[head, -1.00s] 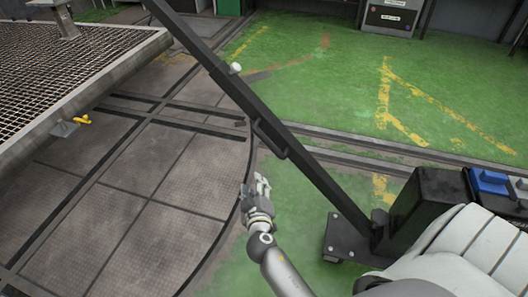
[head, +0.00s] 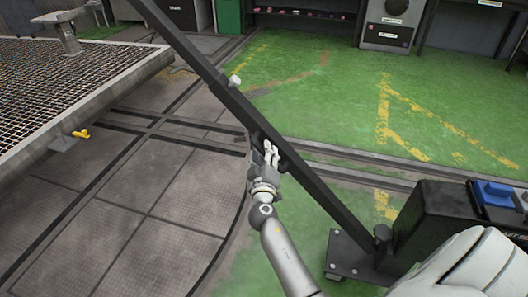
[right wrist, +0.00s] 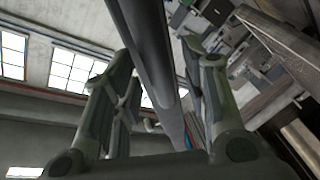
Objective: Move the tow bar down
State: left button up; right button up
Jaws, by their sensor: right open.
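The tow bar (head: 215,82) is a long black bar. It slants from the upper left down to a black bracket at the lower right. A white knob (head: 234,81) sits on its upper part. My right gripper (head: 270,153) is open at the side of the bar's middle, where a handle loop is now mostly hidden by the fingers. In the right wrist view the dark bar (right wrist: 148,45) runs between the two spread fingers (right wrist: 160,75); I cannot tell whether they touch it. My left gripper is not in view.
A mesh-topped platform (head: 120,75) with a yellow lever (head: 81,134) stands at the left. A black box with a blue part (head: 495,192) is at the lower right. Cabinets (head: 390,28) line the back. The green floor (head: 320,80) behind the bar is clear.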

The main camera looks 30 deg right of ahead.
jog(key=shift+w+d, duration=0.4)
jog(key=shift+w, duration=0.15)
grip_shut()
